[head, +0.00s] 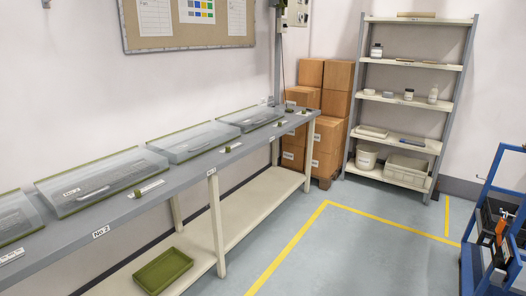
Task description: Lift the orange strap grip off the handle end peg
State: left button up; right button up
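A small orange item (501,229), which looks like the orange strap grip, shows at the far right of the head view. It is by the blue cart (484,222), among dark parts, and is too small to make out in detail. I cannot tell which peg it hangs on or how it sits there. Neither of my grippers is in view.
A long grey workbench (190,175) with several clear-lidded trays runs along the left wall. A green bin (162,270) is low at its front. Cardboard boxes (337,108) and a shelf rack (410,147) stand at the back. The yellow-lined floor (370,250) between is clear.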

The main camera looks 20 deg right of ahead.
aim_at(501, 224)
jog(key=i+l+z, duration=0.15)
jog(key=z, duration=0.3)
jog(key=i+z, duration=0.6)
jog(key=z, duration=0.25)
jog(key=i+j+z, duration=0.1)
jog(key=i+z, duration=0.2)
jog(key=z, duration=0.15)
jog(key=i+j+z, duration=0.2)
jog(key=z, duration=0.25)
